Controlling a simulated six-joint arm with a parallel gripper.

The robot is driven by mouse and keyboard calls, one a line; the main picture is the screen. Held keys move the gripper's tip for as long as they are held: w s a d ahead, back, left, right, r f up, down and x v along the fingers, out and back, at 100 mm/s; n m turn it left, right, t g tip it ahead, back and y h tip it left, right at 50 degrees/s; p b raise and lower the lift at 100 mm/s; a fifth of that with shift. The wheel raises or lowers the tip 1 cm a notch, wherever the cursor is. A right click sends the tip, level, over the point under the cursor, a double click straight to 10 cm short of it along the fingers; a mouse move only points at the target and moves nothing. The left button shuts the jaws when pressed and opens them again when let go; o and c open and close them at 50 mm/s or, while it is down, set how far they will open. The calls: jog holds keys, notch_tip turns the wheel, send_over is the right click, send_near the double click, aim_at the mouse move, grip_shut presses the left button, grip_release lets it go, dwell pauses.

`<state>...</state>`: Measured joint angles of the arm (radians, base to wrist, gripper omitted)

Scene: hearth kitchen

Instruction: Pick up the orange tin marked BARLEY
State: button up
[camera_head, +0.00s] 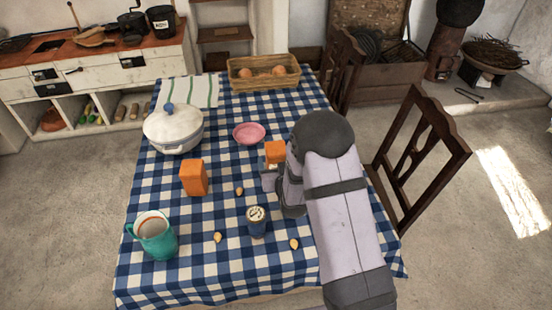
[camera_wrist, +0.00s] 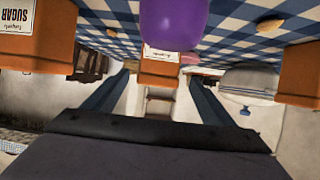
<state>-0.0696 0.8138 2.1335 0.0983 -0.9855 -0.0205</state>
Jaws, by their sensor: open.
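Several orange tins stand on the checked tablecloth. One tin (camera_head: 275,151) is just beyond my gripper (camera_head: 270,177); in the wrist view a tin (camera_wrist: 160,71) lies between the fingertips' lines, its label too small to read. My gripper (camera_wrist: 158,78) is open, with no contact visible. Another orange tin (camera_head: 194,178) stands to the left, and a tin at the right edge of the wrist view (camera_wrist: 305,75) shows no label. A tin marked SUGAR (camera_wrist: 38,50) is at the left of the wrist view. I cannot read BARLEY on any tin.
A purple object (camera_wrist: 172,22) looms close in the wrist view; my arm probably hides it in the head view. Around stand a pink bowl (camera_head: 249,133), white lidded pot (camera_head: 174,130), teal mug (camera_head: 154,238), small jar (camera_head: 257,222) and basket (camera_head: 263,75). A chair (camera_head: 420,150) is at right.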

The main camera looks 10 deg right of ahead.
aim_at(278, 157)
jog(key=shift+p+x, duration=0.8)
jog(key=shift+x, duration=1.6)
jog(key=shift+d, duration=0.15)
jog(key=c, duration=1.4)
jog(key=shift+r, duration=0.15)
jog(key=shift+r+b, duration=1)
jog(key=shift+r, duration=3.9)
